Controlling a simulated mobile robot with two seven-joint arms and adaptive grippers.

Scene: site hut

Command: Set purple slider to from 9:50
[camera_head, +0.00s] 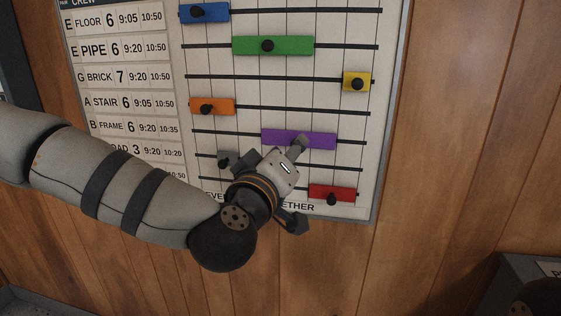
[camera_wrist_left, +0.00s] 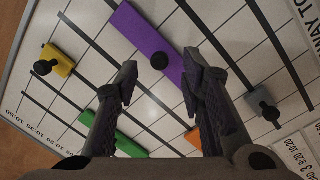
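The purple slider (camera_head: 322,140) sits on the fifth bar from the top of a white schedule board, with its left end near a vertical grid line. Its black knob (camera_wrist_left: 160,61) shows clearly in the left wrist view, in line with the gap between the fingertips and beyond them. My left gripper (camera_head: 297,152) is in front of the slider in the head view and covers part of it. In the left wrist view its two fingers (camera_wrist_left: 160,82) are spread, with nothing between them. My right gripper does not show.
The board (camera_head: 345,208) hangs on a wood-panelled wall. A grey slider (camera_head: 227,157) is close beside my left gripper, and a red slider (camera_head: 320,191) is below right. Orange (camera_head: 225,107), yellow (camera_head: 357,75), green (camera_head: 295,45) and blue (camera_head: 217,12) sliders are higher.

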